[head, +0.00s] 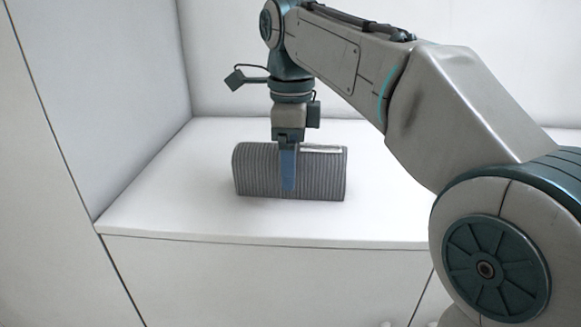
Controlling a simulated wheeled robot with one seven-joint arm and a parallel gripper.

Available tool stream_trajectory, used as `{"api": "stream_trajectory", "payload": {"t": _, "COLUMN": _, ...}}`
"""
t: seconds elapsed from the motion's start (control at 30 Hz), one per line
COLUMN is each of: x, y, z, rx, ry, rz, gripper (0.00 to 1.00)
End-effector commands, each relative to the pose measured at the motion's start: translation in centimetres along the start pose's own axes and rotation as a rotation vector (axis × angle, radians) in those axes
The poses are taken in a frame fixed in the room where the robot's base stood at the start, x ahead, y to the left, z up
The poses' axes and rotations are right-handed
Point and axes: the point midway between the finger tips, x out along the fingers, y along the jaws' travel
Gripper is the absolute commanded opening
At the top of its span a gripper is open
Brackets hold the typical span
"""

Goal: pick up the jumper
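The jumper (325,178) appears as a grey ribbed bundle, folded or rolled, with a pale strip along its top right. It rests on a white surface. My gripper (288,180) points straight down at the middle of the jumper. One blue finger shows in front of the jumper's near side and overlaps it in the picture. The other finger is hidden, so I cannot tell whether the fingers are closed on the cloth or only around it.
The white top (160,195) is bare around the jumper, with its front edge just below. A white side wall (135,80) stands at the left and a white back wall (225,50) behind. Cabinet fronts lie below the edge.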

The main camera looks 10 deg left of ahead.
Motion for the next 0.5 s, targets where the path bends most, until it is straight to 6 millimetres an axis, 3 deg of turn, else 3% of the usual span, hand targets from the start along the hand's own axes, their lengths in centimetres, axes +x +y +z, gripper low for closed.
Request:
{"api": "stream_trajectory", "payload": {"t": 0.2, "x": 2.6, "y": -0.2, "z": 0.1, "rx": 0.0, "ry": 0.001, "rz": 0.001, "gripper": 0.82}}
{"api": "stream_trajectory", "payload": {"t": 0.5, "x": 3.3, "y": -0.2, "z": 0.1, "rx": 0.0, "ry": 0.0, "rz": 0.0, "gripper": 0.82}}
